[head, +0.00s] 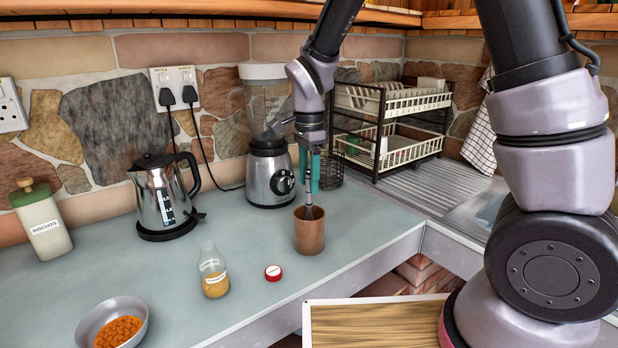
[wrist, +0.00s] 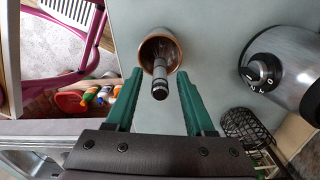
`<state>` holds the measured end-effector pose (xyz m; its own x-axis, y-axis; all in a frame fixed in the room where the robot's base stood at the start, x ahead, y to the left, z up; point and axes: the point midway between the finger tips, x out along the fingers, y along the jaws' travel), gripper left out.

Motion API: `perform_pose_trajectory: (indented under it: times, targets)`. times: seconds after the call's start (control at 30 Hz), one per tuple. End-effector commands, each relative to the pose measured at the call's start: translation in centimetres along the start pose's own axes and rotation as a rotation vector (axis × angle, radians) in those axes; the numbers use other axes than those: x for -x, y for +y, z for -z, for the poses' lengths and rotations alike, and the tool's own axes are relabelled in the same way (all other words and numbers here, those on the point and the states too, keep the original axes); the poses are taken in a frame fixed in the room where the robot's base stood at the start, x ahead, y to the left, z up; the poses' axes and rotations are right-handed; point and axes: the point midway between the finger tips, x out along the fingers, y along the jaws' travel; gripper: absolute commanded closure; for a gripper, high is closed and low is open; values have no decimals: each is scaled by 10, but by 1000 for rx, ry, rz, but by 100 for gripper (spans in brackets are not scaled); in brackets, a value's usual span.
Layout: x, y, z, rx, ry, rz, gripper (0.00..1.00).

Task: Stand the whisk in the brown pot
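The brown pot (head: 309,236) stands on the grey worktop near its front edge. The whisk (head: 309,200) is in it, its wire end inside the pot and its handle rising above the rim. In the wrist view, the whisk handle (wrist: 160,86) points up toward the camera out of the pot (wrist: 174,47). My gripper (head: 309,183) is above the pot, pointing down. Its green fingers (wrist: 160,76) are apart on either side of the handle, with visible gaps. The whisk's lower end is partly hidden inside the pot.
A blender (head: 268,170) and a wire holder (head: 331,172) stand behind the pot; a dish rack (head: 400,105) is at back right. The worktop between is clear.

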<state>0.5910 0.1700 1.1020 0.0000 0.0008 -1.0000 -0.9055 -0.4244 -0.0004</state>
Motion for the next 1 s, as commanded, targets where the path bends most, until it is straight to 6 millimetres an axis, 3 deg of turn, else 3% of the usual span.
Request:
perform_pose_trajectory:
  times: [0.37, 0.8, 1.0]
  targets:
    - [5, 0, 0, 0, -1, 1, 44]
    - [84, 0, 0, 0, -1, 4, 44]
    - [105, 0, 0, -1, -1, 2, 44]
